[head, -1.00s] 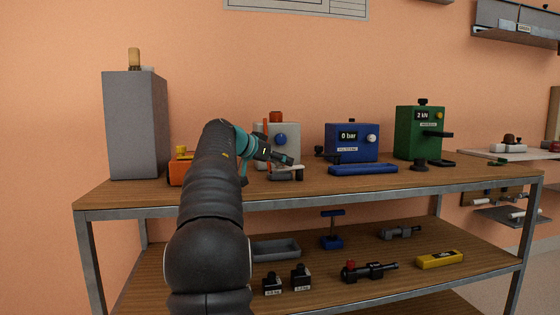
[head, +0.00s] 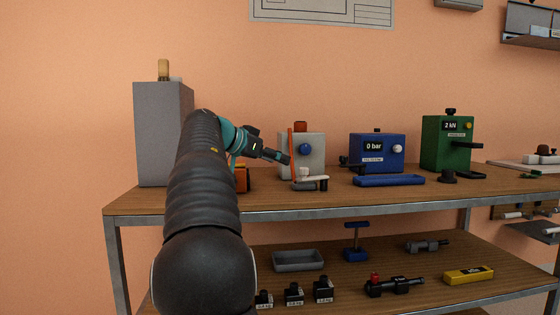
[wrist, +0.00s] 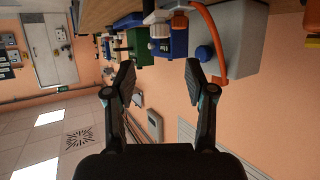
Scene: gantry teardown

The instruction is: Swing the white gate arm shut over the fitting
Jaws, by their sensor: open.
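The white gate arm (head: 314,178) is a small pale bar with a light knob at its left end. It lies low in front of a light grey unit (head: 315,147) with a blue knob and an orange upright. A dark grey cylindrical piece, probably the fitting (head: 312,187), lies just below the bar; I cannot tell whether the bar is closed over it. My gripper (head: 285,158) is open and empty, above and left of the gate arm, apart from it. In the wrist view, the open fingers (wrist: 160,72) point toward the bench; the light grey unit (wrist: 240,40) is at upper right.
The wooden bench top (head: 240,202) carries a tall grey box (head: 160,135) at left. A blue unit (head: 378,150) with a blue tray (head: 388,180) and a green unit (head: 440,150) stand to the right. The bench front by the gate arm is clear.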

